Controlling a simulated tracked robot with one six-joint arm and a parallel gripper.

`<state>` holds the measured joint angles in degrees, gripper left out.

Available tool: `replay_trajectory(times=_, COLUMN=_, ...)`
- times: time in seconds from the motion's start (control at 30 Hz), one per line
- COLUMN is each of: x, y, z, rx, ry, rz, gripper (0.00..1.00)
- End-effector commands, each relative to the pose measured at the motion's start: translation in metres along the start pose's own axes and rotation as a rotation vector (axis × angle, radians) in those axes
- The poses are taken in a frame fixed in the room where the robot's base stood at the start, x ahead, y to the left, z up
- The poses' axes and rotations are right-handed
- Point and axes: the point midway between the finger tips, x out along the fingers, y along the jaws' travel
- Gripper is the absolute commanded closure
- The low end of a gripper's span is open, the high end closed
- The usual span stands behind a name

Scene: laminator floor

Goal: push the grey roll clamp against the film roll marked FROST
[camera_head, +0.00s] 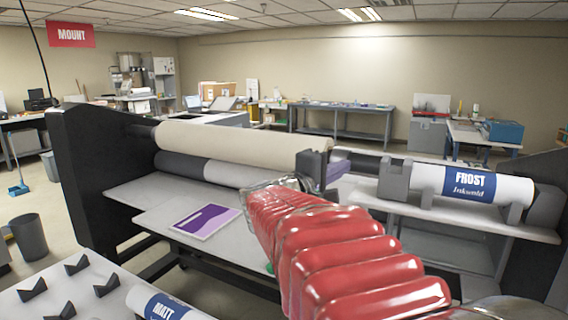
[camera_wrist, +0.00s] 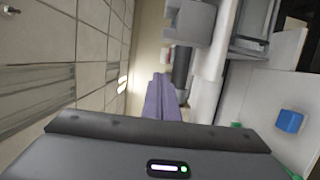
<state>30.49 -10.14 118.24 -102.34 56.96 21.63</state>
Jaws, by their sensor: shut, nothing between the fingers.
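The film roll marked FROST (camera_head: 470,184) is white with a blue label and lies across a shelf at the right in the head view. The grey roll clamp (camera_head: 394,181) stands at its left end; I cannot tell whether they touch. A grey block in the wrist view (camera_wrist: 190,20) appears to be the clamp, with a dark shaft (camera_wrist: 181,64) in front of it. My gripper (camera_head: 340,171) has purple fingers, shut and empty, left of the clamp and apart from it. Its fingers also show in the wrist view (camera_wrist: 162,98), pointing toward the clamp. My red-sleeved arm hides part of the shelf.
The laminator's cream roller (camera_head: 240,143) lies left of my gripper, above a bed with a purple sheet (camera_head: 205,221). A roll marked MATT (camera_head: 165,303) lies on a low table at the front left. A dark holder (camera_head: 547,203) stands at the FROST roll's right end.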

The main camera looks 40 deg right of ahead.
Motion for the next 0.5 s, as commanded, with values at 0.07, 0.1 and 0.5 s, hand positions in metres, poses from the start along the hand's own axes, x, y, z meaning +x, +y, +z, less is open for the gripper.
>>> replay_trajectory(times=0.07, x=-0.009, y=0.000, z=-0.001, rx=0.000, ry=0.003, rz=0.000, gripper=1.00)
replay_trajectory(times=0.1, x=-0.012, y=0.000, z=-0.001, rx=0.000, ry=0.002, rz=0.000, gripper=1.00)
replay_trajectory(times=0.5, x=-0.019, y=0.000, z=0.000, rx=0.000, ry=0.001, rz=0.000, gripper=1.00)
